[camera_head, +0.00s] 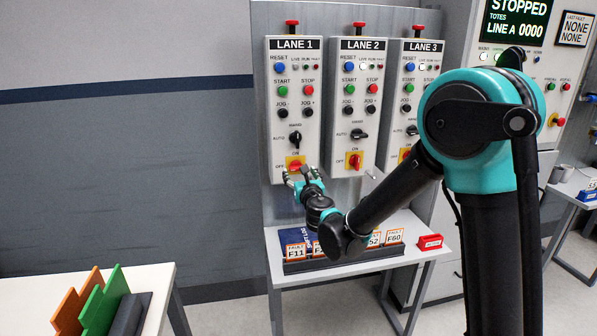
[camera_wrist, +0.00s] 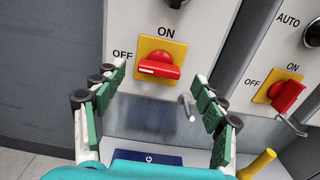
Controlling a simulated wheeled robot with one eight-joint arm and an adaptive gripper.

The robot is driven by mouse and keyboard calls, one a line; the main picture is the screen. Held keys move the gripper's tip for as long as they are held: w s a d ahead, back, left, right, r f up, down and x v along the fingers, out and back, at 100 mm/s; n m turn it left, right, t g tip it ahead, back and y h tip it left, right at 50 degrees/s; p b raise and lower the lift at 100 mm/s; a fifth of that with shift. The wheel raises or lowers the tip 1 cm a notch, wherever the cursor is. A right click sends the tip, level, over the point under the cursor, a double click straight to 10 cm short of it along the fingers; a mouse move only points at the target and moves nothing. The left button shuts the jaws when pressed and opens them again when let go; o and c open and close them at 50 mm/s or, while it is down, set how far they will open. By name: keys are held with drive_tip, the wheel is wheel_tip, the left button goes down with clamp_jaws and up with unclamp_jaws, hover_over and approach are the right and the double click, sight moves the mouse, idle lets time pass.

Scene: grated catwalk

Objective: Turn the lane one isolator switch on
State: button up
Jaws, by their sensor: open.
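The lane one isolator switch is a red rotary handle (camera_wrist: 160,67) on a yellow plate (camera_wrist: 176,49), low on the LANE 1 panel (camera_head: 294,108). In the wrist view the handle lies nearly level, with its white mark at the left end, toward OFF; ON is printed above. The switch also shows in the head view (camera_head: 295,162). My gripper (camera_head: 297,177) is open and empty, just in front of and below the switch. In the wrist view my gripper's fingers (camera_wrist: 162,88) stand on either side of the handle, apart from it.
The LANE 2 switch (camera_wrist: 287,96) sits close on the right. A small metal pin (camera_wrist: 188,107) sticks out below the lane one switch. Below is a table with a rack of fault cards (camera_head: 296,252) and a dark blue book (camera_head: 291,237). The wall left of the panels is clear.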

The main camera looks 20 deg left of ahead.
sight(297, 168)
drive_tip(key=shift+x, duration=1.3)
drive_tip(key=shift+c, duration=0.3)
drive_tip(key=c, duration=1.1)
drive_tip(key=shift+m, duration=0.3)
drive_tip(key=m, duration=1.7)
drive_tip(key=shift+w+d+f, duration=0.1)
drive_tip(key=shift+d+f, duration=0.1)
drive_tip(key=shift+f, duration=0.05)
